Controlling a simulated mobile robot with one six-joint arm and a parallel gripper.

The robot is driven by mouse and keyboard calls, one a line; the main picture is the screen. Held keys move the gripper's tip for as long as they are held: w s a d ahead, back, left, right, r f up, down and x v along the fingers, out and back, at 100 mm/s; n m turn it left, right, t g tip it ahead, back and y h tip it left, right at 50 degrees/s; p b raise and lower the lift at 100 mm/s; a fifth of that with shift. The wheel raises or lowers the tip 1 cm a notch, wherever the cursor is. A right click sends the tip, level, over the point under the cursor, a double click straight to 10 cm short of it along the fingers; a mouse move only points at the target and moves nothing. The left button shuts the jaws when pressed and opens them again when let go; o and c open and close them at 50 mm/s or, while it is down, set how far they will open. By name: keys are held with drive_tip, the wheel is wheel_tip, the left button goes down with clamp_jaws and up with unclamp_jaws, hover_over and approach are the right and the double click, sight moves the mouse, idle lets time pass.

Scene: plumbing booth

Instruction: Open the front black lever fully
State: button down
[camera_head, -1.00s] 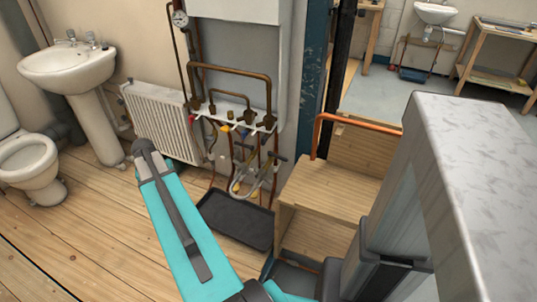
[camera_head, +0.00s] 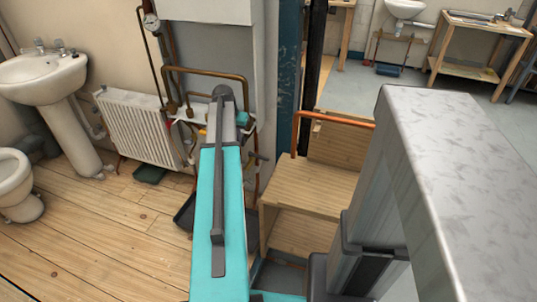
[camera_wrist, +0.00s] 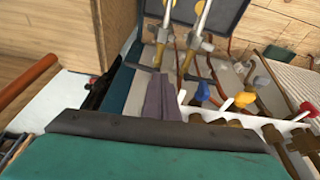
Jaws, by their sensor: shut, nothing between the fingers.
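Two black levers stick out from brass valves on the pipework under the wall box. In the head view, one black lever (camera_head: 259,157) shows just right of my arm; the other is hidden behind the arm. In the wrist view, dark handles show at the brass valves, one (camera_wrist: 161,42) near the top middle. I cannot tell for sure which is the front one or how far it is turned. My gripper (camera_wrist: 159,80) is shut and empty, its grey fingers pointing toward the valves, apparently short of them. It is hidden by my arm in the head view.
A white manifold rail (camera_wrist: 240,120) carries coloured valve handles, including a blue one (camera_wrist: 235,70) and a red one (camera_wrist: 307,109). A dark tray (camera_head: 184,212) lies below. A wooden step unit (camera_head: 310,190) with an orange pipe (camera_head: 335,117) stands right. A radiator (camera_head: 140,125) stands left.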

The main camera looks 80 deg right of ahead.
drive_tip(key=s+d+r+m, duration=0.1)
drive_tip(key=s+d, duration=0.1)
drive_tip(key=s, duration=0.3)
drive_tip(key=s+d+r+m, duration=0.1)
drive_tip(key=s, duration=0.3)
drive_tip(key=shift+s+d+r+g, duration=0.3)
drive_tip(key=shift+s+d+r, duration=0.05)
drive_tip(key=shift+d, duration=0.05)
drive_tip(key=shift+f, duration=0.1)
drive_tip(key=b, duration=0.2)
approach(258, 156)
drive_tip(key=s+d+f, duration=0.3)
drive_tip(key=s+f, duration=0.3)
drive_tip(key=f, duration=0.1)
drive_tip(key=shift+d, duration=0.2)
drive_tip(key=shift+s, duration=0.1)
